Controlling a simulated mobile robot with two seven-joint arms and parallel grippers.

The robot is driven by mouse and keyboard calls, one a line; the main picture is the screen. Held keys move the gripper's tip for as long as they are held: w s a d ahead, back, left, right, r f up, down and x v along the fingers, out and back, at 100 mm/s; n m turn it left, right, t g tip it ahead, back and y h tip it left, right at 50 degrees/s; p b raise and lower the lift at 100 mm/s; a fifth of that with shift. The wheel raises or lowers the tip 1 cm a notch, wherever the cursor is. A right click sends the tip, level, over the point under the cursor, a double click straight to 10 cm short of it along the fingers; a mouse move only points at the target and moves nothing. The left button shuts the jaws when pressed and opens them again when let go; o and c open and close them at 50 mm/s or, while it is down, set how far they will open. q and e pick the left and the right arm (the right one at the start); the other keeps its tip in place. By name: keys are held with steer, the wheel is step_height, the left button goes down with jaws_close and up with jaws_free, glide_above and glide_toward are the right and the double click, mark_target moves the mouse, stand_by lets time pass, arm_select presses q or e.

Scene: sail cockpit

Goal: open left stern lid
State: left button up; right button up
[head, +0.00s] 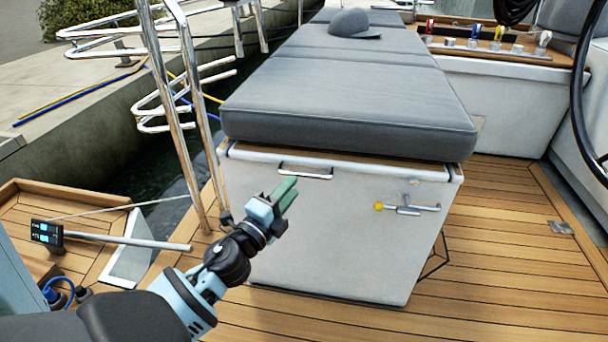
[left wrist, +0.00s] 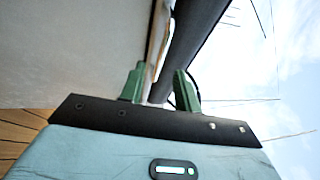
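The white stern locker box (head: 330,235) stands on the teak deck in the head view. A wooden edge shows along its top, under a thick grey cushion (head: 345,110); the lid appears closed. A small metal handle (head: 305,172) sits on the upper front face. My left gripper (head: 285,192) is in front of that face, just left of and below the handle. In the left wrist view its green fingers (left wrist: 160,88) are apart with nothing clearly between them. Beyond them are the white wall (left wrist: 75,50), the wood edge and the dark cushion (left wrist: 190,40). My right gripper is out of view.
A yellow-knobbed metal fitting (head: 405,207) projects from the box front. A grey cap (head: 352,24) lies on the cushions. Steel railings (head: 180,110) stand at left, and a steering wheel (head: 582,90) at right. Open teak deck (head: 510,245) lies right of the box.

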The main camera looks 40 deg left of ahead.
mark_target(303, 175)
arm_select(q)
steer(key=shift+x, duration=3.05)
steer(key=shift+c, duration=0.2)
jaws_close()
